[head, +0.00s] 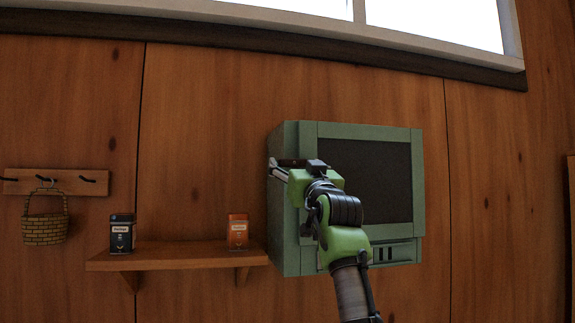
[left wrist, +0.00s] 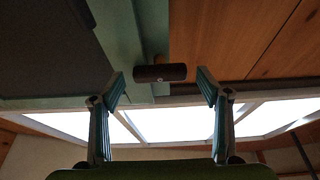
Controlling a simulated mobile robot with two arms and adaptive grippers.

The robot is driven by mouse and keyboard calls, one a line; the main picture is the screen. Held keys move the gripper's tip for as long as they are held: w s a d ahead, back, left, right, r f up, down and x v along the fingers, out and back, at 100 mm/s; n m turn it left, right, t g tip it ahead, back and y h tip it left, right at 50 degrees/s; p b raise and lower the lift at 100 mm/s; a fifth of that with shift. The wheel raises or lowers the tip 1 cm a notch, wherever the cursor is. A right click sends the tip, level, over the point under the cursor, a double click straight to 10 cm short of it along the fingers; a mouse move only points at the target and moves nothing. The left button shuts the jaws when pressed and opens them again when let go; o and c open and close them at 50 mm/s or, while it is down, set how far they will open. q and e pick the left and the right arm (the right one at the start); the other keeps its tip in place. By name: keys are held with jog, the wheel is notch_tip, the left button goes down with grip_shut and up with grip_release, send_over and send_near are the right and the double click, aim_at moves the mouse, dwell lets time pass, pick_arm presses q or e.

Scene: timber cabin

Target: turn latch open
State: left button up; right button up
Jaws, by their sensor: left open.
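A green wall cabinet (head: 294,255) with a dark front panel (head: 385,175) hangs on the timber wall. A short dark latch handle (left wrist: 160,73) stands out at the cabinet's green edge in the left wrist view. My left gripper (head: 277,170) is at the cabinet's upper left side in the head view, and my own wrist covers part of the front. In the left wrist view its open fingers (left wrist: 163,84) stand on either side of the latch handle, with a gap on both sides. I see no contact. My right gripper is not in view.
A wooden shelf (head: 180,258) left of the cabinet bears a dark tin (head: 121,235) and an orange tin (head: 238,231). A basket (head: 45,222) hangs from a hook rack (head: 70,181) farther left. A window (head: 430,22) is above. The wall right of the cabinet is clear.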

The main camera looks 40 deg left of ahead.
pick_arm(q)
jog(key=shift+w+a+r, duration=0.15)
jog(key=shift+w+a, duration=0.1)
jog(key=shift+w, duration=0.05)
jog(key=shift+s+d+r, duration=0.1)
jog(key=shift+s+d, duration=0.15)
jog(key=c, duration=1.1)
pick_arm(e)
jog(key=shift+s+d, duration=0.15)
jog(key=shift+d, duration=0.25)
